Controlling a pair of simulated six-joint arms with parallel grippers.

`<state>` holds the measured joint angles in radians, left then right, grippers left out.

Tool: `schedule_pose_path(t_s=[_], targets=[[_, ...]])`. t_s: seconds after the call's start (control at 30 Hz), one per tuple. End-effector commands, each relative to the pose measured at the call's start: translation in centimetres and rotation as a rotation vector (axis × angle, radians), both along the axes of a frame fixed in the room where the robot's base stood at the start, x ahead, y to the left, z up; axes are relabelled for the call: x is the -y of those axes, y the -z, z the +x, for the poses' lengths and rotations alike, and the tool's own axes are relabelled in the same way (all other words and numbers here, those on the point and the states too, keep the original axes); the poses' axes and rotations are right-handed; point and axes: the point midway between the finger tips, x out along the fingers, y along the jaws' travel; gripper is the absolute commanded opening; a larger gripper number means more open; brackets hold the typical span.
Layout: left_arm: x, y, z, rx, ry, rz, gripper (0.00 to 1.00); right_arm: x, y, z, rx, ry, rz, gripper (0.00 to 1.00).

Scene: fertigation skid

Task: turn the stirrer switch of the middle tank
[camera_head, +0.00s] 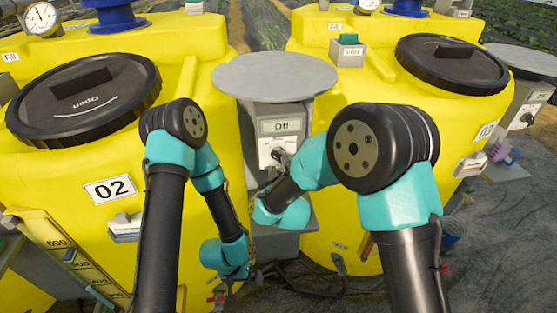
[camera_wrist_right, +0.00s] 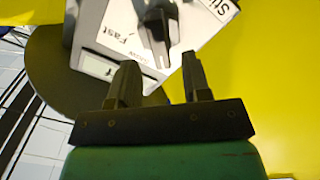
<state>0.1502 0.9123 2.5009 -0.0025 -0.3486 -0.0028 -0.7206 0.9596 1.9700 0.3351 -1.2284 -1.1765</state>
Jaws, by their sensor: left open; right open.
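The middle yellow tank (camera_head: 60,185), labelled 02, is at left in the head view. The grey stirrer box (camera_head: 282,98) at its right shows "Off" on its display (camera_head: 281,126). The dark switch knob (camera_head: 281,156) sits on a white plate below. In the right wrist view the knob (camera_wrist_right: 158,28) lies just beyond the fingertips of my right gripper (camera_wrist_right: 160,70), which is open and empty; "Fast" and "Slow" are readable on the plate. In the head view my right gripper is mostly hidden by its arm. My left gripper (camera_head: 228,288) hangs low before tank 02, small and indistinct.
Tank 03 (camera_head: 410,95) stands at right, with another stirrer box (camera_head: 522,105) beside it. Black lids (camera_head: 85,100) top the tanks. A level gauge (camera_head: 70,258) is at lower left. Dark hoses (camera_head: 300,280) run along the ground between the tanks.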

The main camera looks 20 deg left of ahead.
Motion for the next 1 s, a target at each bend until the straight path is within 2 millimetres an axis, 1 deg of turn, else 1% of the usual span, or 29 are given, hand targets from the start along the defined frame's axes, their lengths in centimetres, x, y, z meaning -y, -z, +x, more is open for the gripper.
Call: schedule_pose_path(t_s=[0.03,0.1,0.23,0.4,0.63,1.0], targets=[[0.0,0.0,0.0,0.000,0.000,0.000,1.00,-0.3,0.0,0.8,0.000,0.002,0.001,0.44],[0.0,0.0,0.0,0.000,0.000,0.000,1.00,-0.8,0.0,1.7,0.000,0.001,0.001,0.44],[0.0,0.0,0.0,0.000,0.000,0.000,1.00,-1.3,0.0,2.9,0.000,0.001,0.001,0.44],[0.0,0.0,0.0,0.000,0.000,0.000,1.00,-1.6,0.0,3.5,-0.001,-0.001,0.000,0.44],[0.0,0.0,0.0,0.000,0.000,0.000,1.00,-1.6,0.0,3.5,-0.001,-0.001,0.000,0.44],[0.0,0.0,0.0,0.000,0.000,0.000,1.00,-1.6,0.0,3.4,-0.001,-0.001,0.000,0.09]])
